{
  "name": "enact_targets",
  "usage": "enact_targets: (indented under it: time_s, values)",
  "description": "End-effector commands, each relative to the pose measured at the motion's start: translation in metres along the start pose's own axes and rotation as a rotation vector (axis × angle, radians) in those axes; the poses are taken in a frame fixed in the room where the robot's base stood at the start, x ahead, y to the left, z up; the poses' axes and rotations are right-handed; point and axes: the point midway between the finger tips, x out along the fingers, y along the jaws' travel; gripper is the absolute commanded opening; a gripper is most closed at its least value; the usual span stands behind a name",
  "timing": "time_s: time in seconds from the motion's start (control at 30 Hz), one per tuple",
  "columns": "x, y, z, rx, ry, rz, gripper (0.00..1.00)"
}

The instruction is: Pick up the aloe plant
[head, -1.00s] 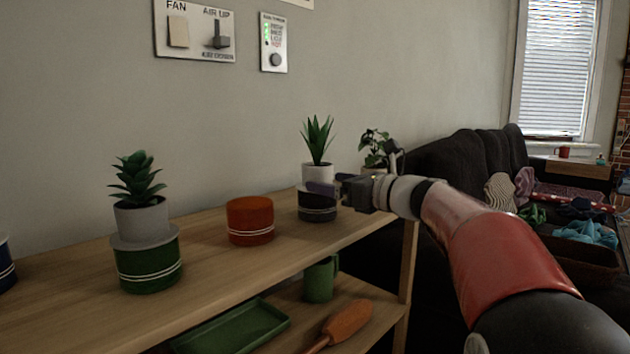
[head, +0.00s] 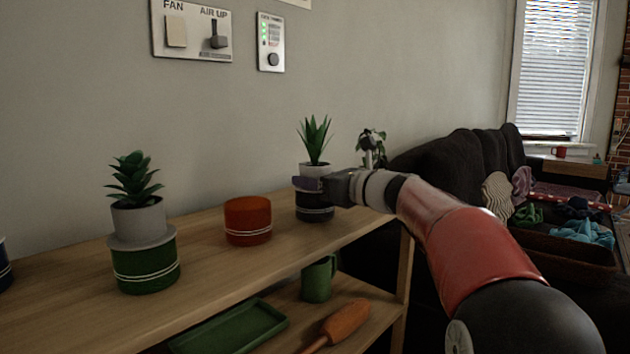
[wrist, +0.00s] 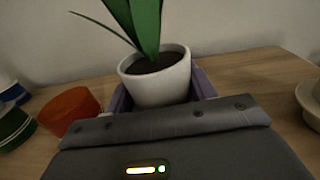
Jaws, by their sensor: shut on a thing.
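The aloe plant (head: 315,140) has spiky green leaves in a small white pot and sits on a dark cylindrical container (head: 315,207) at the right part of the shelf top. My gripper (head: 308,183) reaches in from the right at the height of the white pot. In the wrist view the white pot (wrist: 157,80) stands between the purple fingers, which are shut on it. The pot is upright. The gripper hides part of the pot's lower side in both views.
On the wooden shelf top (head: 200,262) stand an orange container (head: 248,220) and a succulent (head: 135,180) in a grey pot on a green container (head: 147,265). Another leafy plant (head: 371,145) is behind my gripper. A lower shelf holds a green mug (head: 319,279) and a green tray (head: 230,326).

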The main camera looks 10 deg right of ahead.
Motion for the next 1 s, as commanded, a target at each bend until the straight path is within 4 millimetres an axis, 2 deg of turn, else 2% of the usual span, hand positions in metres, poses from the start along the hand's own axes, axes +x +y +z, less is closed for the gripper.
enact_targets:
  time_s: [0.2,0.37,0.53,0.8,1.0]
  values:
    - [0.000,0.000,0.004,-0.001,-0.001,0.000,0.43]
    - [0.000,0.000,0.019,-0.003,-0.001,0.000,0.43]
    - [0.000,0.000,0.053,-0.004,-0.003,0.000,0.43]
    - [0.000,0.001,0.131,-0.005,-0.003,0.001,0.43]
    - [0.000,0.000,0.176,-0.003,-0.002,0.000,0.43]
